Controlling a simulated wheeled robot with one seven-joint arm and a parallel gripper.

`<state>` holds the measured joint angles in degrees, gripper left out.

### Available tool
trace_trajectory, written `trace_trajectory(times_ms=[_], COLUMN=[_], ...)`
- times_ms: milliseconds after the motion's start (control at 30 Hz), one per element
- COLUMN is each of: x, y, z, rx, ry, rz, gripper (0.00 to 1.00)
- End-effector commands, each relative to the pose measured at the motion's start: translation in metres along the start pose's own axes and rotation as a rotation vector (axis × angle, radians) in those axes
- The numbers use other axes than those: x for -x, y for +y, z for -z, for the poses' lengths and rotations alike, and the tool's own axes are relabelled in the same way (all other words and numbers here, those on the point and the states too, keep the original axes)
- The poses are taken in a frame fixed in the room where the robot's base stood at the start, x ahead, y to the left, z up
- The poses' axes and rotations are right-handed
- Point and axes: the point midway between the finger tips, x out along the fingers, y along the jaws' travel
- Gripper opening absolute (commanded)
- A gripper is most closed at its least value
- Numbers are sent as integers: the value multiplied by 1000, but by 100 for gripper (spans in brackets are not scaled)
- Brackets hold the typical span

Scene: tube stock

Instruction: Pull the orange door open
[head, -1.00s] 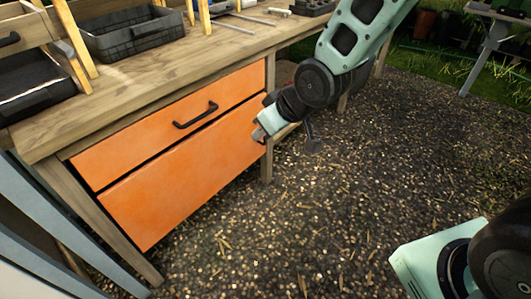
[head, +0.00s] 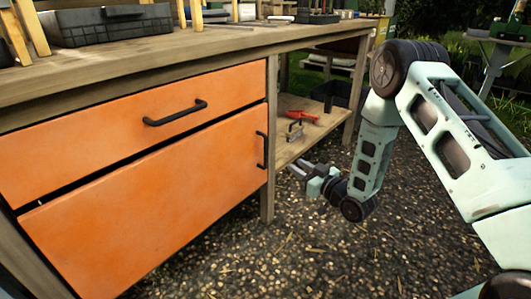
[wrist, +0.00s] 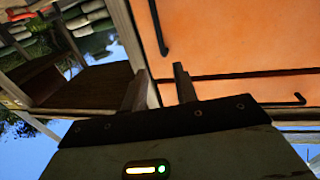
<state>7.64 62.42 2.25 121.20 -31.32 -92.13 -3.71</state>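The orange door (head: 150,215) is the large lower panel under the workbench. It looks shut, flush with the front. Its black upright handle (head: 262,150) is near its right edge. In the wrist view, the door (wrist: 235,32) fills the upper right, and its handle (wrist: 159,28) shows above the gap between my fingers. My gripper (head: 297,169) is right of the handle and apart from it. In the wrist view, my gripper (wrist: 157,80) has its two fingers apart with nothing between them.
An orange drawer (head: 100,150) with a black horizontal handle (head: 175,113) is above the door. A wooden leg (head: 270,145) stands just right of the door. A low shelf (head: 318,120) holds a red tool (head: 303,116). Gravel ground in front of the door is clear.

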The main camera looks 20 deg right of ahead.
Motion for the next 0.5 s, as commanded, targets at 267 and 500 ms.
trace_trajectory(times_ms=[267,500], x=[-52,-102], y=[-2,-2], z=[0,-1], rx=[1,2], ry=[4,3], rz=[3,2], gripper=[29,29])
